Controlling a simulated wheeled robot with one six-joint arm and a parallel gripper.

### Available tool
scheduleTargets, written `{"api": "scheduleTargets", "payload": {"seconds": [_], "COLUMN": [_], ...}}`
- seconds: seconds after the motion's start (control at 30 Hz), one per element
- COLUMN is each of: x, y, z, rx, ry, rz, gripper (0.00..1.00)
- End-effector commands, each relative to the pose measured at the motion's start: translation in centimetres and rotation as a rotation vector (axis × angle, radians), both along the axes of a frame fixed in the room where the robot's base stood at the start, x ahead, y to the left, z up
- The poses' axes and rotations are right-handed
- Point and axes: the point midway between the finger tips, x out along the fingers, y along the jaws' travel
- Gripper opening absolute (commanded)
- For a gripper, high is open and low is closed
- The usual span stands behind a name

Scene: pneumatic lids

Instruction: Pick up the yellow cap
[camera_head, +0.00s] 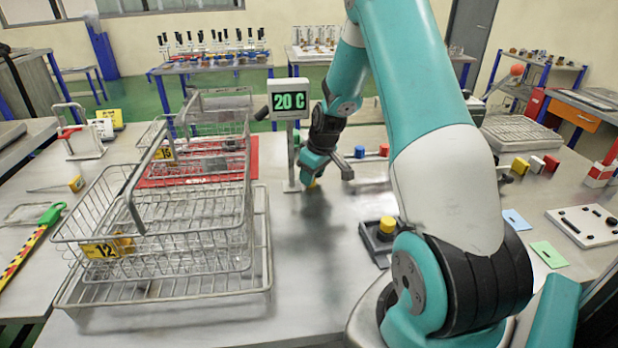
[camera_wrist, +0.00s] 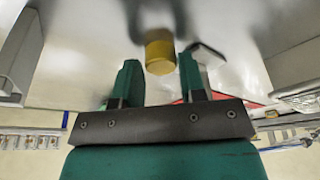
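The yellow cap (camera_wrist: 159,52) is a short cylinder on the shiny grey table in the wrist view. My gripper (camera_wrist: 159,62) has its two green fingers apart, one on each side of the cap, near their tips. Only a thin gap shows beside the cap, and no clear contact is visible. Another yellow cap (camera_head: 387,224) sits on a dark block nearer my base.
A stand with a "20 C" display (camera_head: 290,102) rises just left of my gripper. Wire baskets (camera_head: 190,232) fill the left of the table. Bare table lies in front of my gripper.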

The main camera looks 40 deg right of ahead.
Motion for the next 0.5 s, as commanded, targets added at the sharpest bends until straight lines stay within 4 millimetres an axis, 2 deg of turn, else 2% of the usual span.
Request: {"api": "scheduleTargets", "payload": {"seconds": [0.1, 0.3, 0.43, 0.5], "x": [0.2, 0.28, 0.32, 0.32], "y": [0.11, 0.21, 0.35, 0.35], "z": [-0.71, -0.76, -0.74, -0.74], "rx": [0.001, -0.001, 0.0, 0.0], "ry": [0.001, 0.0, 0.0, 0.0], "rz": [0.001, 0.002, 0.004, 0.004], "gripper": [0.38, 0.38, 0.09, 0.08]}}
